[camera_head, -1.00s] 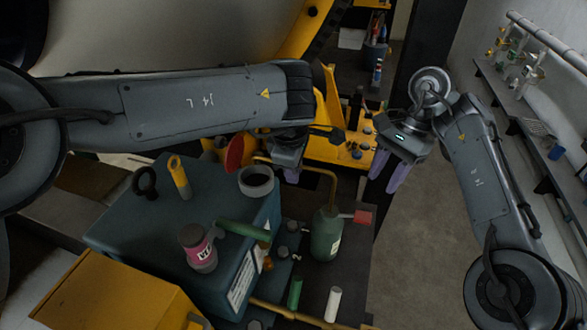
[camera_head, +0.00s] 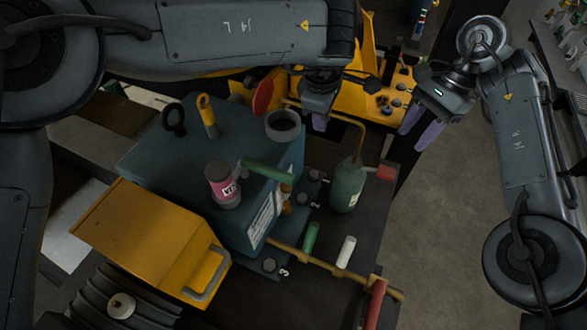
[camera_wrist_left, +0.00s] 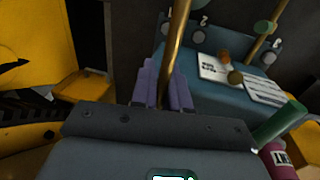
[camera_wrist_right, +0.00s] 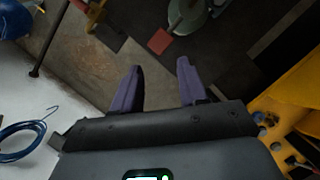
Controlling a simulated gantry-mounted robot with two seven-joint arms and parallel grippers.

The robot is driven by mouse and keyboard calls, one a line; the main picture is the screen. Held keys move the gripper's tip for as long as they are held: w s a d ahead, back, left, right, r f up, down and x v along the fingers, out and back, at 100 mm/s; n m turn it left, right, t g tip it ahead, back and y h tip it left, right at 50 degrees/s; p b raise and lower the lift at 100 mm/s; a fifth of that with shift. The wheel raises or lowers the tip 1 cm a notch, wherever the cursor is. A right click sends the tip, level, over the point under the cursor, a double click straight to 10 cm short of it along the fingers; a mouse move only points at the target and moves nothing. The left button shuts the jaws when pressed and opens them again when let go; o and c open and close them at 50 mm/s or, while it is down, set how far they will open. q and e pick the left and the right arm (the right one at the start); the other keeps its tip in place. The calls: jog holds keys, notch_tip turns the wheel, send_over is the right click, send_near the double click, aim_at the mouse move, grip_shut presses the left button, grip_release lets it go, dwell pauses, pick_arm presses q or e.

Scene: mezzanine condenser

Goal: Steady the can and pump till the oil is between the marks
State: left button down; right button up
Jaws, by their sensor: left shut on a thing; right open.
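The green oil can (camera_head: 348,187) stands upright on the dark surface right of the blue-grey housing (camera_head: 150,150). Its red lever (camera_head: 386,172) points right. Its bent brass spout (camera_head: 343,117) runs left towards the round filler neck (camera_head: 283,128), whose red cap (camera_head: 262,97) stands open. My left gripper (camera_head: 319,122) is shut on the spout, which passes between its purple fingers in the left wrist view (camera_wrist_left: 166,95). My right gripper (camera_head: 420,132) is open and empty, above and right of the lever. An amber fitting (camera_wrist_left: 235,76) shows on the housing; oil level and marks are unreadable.
A pink-labelled bottle (camera_head: 222,188) stands on the housing. A yellow box (camera_head: 150,240) is at the front left. A brass pipe (camera_head: 330,268) with green and white handles crosses in front of the can. Floor (camera_head: 430,230) right of the can is clear.

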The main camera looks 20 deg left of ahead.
dwell(0.3)
jog(key=c, duration=0.7)
jog(key=shift+a, duration=0.1)
grip_shut()
jog(key=w+a+m+t+y, duration=0.2)
jog(key=w+a+m+y, duration=0.15)
jog(key=m+y, duration=0.4)
jog(key=s+d+f+m+t+h, duration=0.1)
jog(key=s+d+m+h, duration=0.1)
jog(key=s+d+h, duration=0.3)
jog(key=shift+s+d+f+m, duration=0.35)
jog(key=shift+s+d, duration=0.15)
jog(key=shift+s, duration=0.45)
